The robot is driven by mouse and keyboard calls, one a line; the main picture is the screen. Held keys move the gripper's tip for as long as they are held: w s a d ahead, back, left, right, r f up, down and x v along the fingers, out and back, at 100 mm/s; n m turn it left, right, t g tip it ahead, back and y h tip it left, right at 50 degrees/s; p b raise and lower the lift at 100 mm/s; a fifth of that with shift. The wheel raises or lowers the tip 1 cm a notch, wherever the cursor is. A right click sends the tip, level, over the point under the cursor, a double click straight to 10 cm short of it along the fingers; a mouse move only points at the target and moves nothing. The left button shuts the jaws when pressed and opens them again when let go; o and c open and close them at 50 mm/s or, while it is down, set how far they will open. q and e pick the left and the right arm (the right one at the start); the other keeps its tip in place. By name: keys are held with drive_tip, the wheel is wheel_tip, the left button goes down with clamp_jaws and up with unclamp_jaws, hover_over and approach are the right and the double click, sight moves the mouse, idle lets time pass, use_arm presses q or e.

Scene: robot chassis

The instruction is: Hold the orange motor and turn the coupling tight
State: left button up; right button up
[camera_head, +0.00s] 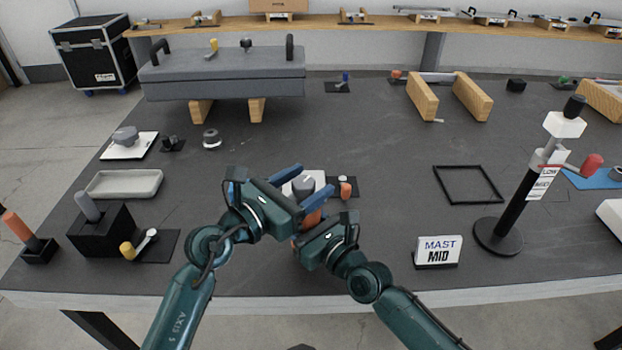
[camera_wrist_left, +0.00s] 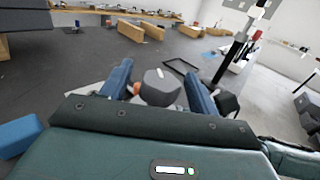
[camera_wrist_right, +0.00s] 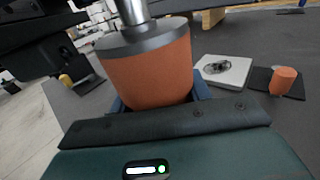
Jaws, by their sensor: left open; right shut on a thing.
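The orange motor (camera_wrist_right: 150,75) stands upright in the right wrist view, with a grey collar and a silver shaft on top. My right gripper (camera_wrist_right: 158,100) is shut on its body; in the head view only a bit of the motor (camera_head: 312,218) shows between the arms. The grey coupling (camera_wrist_left: 162,86), with a white mark on top, is above the motor; it also shows in the head view (camera_head: 303,187). My left gripper (camera_head: 302,185) is open, its blue fingers on either side of the coupling with visible gaps. How the coupling meets the shaft is hidden.
A white plate (camera_wrist_right: 226,70) and a small orange cylinder (camera_wrist_right: 284,79) on a black mat lie close behind the motor. A mast stand (camera_head: 512,200), a MAST MID sign (camera_head: 437,251) and a black frame (camera_head: 468,184) are right. A grey tray (camera_head: 124,184) is left.

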use_arm(q)
drive_tip(key=shift+x, duration=0.8)
drive_tip(key=shift+c, duration=0.4)
drive_tip(key=c, duration=0.9)
